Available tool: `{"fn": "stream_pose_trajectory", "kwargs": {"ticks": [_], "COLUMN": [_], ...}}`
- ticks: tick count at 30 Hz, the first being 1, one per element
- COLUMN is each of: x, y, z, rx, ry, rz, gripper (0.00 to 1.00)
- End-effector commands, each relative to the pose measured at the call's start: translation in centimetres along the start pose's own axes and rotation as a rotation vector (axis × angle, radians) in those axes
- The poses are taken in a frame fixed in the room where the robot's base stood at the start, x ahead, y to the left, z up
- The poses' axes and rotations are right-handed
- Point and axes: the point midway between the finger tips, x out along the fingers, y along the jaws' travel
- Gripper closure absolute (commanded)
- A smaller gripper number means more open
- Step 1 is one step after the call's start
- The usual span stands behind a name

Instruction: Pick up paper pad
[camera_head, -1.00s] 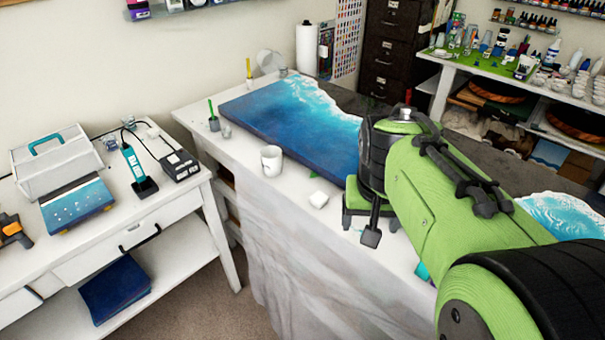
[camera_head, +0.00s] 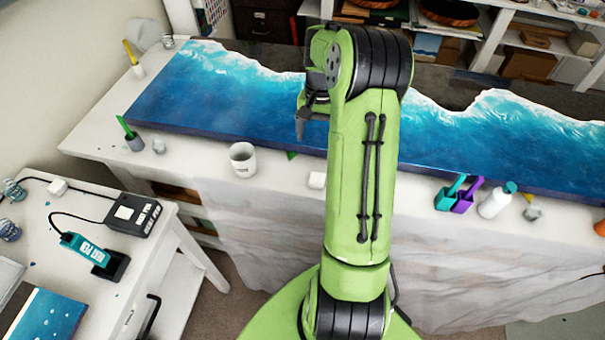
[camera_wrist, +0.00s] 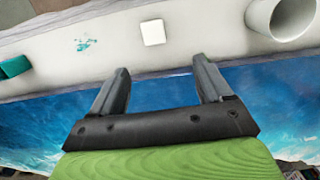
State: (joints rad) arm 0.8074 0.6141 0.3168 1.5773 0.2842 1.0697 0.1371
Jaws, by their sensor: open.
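A small white square block (camera_wrist: 152,32), which looks like the paper pad, lies flat on the white table top. In the head view the pad (camera_head: 317,180) sits near the table's front edge, just left of my arm. My gripper (camera_wrist: 160,66) is open and empty. In the wrist view its two fingers point toward the pad, which lies beyond the fingertips and between their lines, apart from them. In the head view the gripper (camera_head: 303,118) is above the blue wave panel and partly hidden by my arm.
A white mug (camera_head: 243,160) stands left of the pad. The long blue resin wave panel (camera_head: 215,95) fills the table behind. Teal and purple scoops (camera_head: 460,195) and a white bottle (camera_head: 495,201) stand to the right. A side table with a charger (camera_head: 133,213) is at left.

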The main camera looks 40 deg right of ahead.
Motion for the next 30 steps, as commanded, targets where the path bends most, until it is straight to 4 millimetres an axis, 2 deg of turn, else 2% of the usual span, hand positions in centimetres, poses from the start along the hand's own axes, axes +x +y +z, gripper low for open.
{"fn": "stream_pose_trajectory", "kwargs": {"ticks": [9,12,16,23,30], "x": [7.8,9.5,10.8,14.9,15.4], "y": [0.1,0.1,0.2,0.7,0.7], "z": [0.2,0.1,0.2,0.4,0.3], "rx": [-0.001,0.0,0.0,-0.002,-0.001], "ry": [-0.007,-0.004,-0.004,-0.004,0.0], "rz": [0.001,0.001,0.001,0.001,0.001], "gripper": [0.21,0.21,0.21,0.21,0.21]}}
